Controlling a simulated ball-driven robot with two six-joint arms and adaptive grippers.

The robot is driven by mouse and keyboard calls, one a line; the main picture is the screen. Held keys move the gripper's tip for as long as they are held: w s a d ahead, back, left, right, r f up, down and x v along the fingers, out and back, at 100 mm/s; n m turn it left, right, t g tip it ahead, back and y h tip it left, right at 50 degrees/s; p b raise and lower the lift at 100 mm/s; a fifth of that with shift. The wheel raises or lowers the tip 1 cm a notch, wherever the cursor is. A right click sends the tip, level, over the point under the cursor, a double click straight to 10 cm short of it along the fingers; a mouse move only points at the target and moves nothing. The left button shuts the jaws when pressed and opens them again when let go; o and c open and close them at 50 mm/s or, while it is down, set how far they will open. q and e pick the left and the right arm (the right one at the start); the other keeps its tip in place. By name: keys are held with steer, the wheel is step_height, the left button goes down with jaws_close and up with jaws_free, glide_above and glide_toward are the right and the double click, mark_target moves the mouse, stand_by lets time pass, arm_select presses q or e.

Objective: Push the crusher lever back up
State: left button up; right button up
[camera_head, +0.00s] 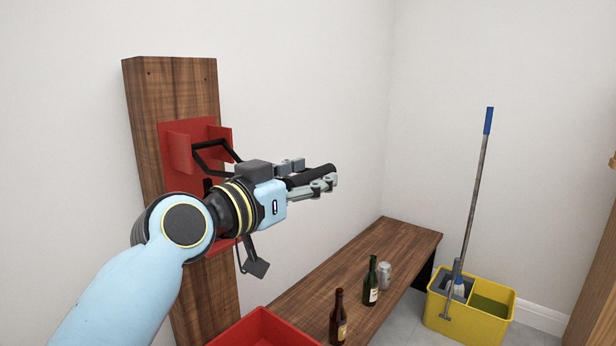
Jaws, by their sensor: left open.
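The can crusher (182,181) is a red metal bracket on an upright wooden board (170,95) against the wall. Its black lever frame (212,148) shows at the top of the bracket, and part of it runs behind my gripper. The lever's black grip (318,174) sticks out to the right, roughly level. My left gripper (308,178) is open, with its fingers pointing right alongside the grip; I cannot tell whether they touch it. My arm and wrist hide the middle of the crusher. My right gripper is out of view.
Below is a wooden bench (405,243) with a brown bottle (338,322), a green bottle (370,285) and a silver can (384,274). A red bin (262,325) is at the lower front. A yellow mop bucket (480,336) with a mop (474,190) stands at right.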

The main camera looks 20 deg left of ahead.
arm_select(q)
steer(key=shift+c, duration=0.8)
jaws_close()
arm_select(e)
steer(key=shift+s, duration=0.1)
